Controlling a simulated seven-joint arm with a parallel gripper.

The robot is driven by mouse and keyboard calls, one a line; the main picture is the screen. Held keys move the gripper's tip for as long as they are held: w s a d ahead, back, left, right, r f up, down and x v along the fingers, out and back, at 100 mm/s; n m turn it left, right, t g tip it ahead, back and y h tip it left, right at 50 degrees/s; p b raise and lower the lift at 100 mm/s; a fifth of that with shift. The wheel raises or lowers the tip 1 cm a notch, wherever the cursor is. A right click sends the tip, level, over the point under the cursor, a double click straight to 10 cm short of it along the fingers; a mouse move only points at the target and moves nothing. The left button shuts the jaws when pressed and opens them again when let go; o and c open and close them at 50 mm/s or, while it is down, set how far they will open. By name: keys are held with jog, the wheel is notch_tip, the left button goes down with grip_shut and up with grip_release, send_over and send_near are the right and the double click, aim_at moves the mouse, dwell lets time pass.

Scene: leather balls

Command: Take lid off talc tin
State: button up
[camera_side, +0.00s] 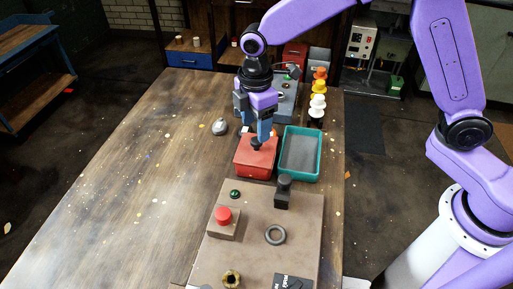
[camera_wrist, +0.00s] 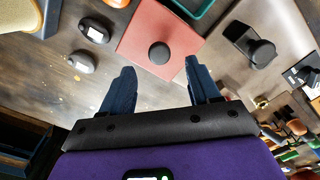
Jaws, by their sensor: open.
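The talc tin is most likely the red square box with a red lid (camera_side: 256,163) and a round black knob (camera_side: 256,143) on top. In the wrist view the red lid (camera_wrist: 148,30) and its black knob (camera_wrist: 159,53) show just beyond my fingertips. The lid sits on the box. My gripper (camera_side: 258,132) is above the box in the side view, fingers pointing down, close to the knob. In the wrist view my gripper (camera_wrist: 160,75) has its two blue fingers spread apart with nothing between them. The knob appears ahead of the gap, and I cannot tell whether a finger touches it.
A teal tray (camera_side: 287,176) with a grey inside stands right of the box. A brown panel (camera_side: 255,205) with a red button (camera_side: 223,214), black clamp (camera_side: 283,190) and grey ring (camera_side: 275,235) lies in front. A grey rounded object (camera_side: 219,127) is at left. The table's left side is mostly clear.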

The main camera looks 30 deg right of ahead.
aim_at(256, 140)
jog(key=shift+d+f, duration=0.15)
jog(key=shift+f, duration=2.1)
jog(key=c, duration=1.1)
jog(key=shift+r, duration=0.2)
